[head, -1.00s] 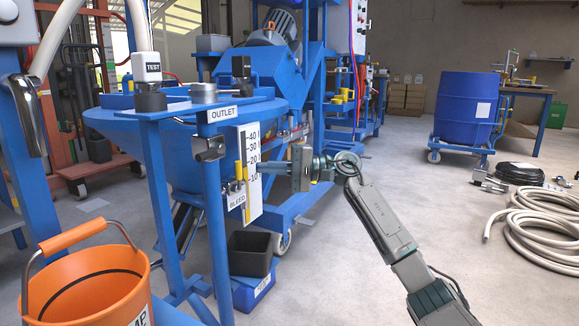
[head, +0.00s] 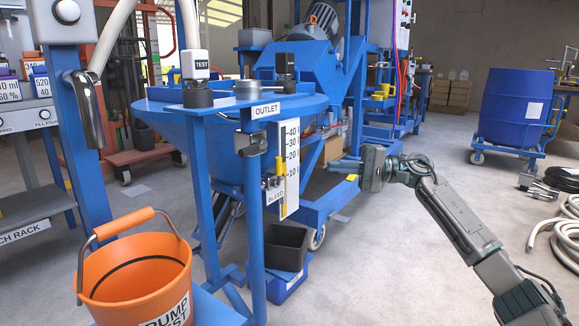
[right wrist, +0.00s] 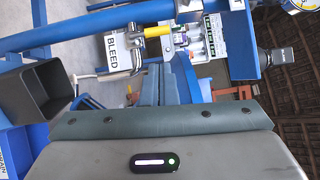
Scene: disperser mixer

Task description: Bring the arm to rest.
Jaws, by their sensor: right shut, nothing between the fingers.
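My right arm comes in from the lower right of the head view. Its gripper (head: 340,166) points left, with its fingers together and nothing between them. It is in the air to the right of the white level gauge (head: 290,150), with a visible gap. The right wrist view shows the shut fingers (right wrist: 165,85) below the BLEED label (right wrist: 117,52) and the bleed valve's yellow handle (right wrist: 157,31) in the picture; they look apart from the handle. My left gripper is not in view.
A blue frame holds the vessel (head: 225,105) with its OUTLET label (head: 266,110). An orange bucket (head: 140,270) stands at lower left. A black bin (head: 286,247) sits under the gauge. A blue drum (head: 515,105) stands at right.

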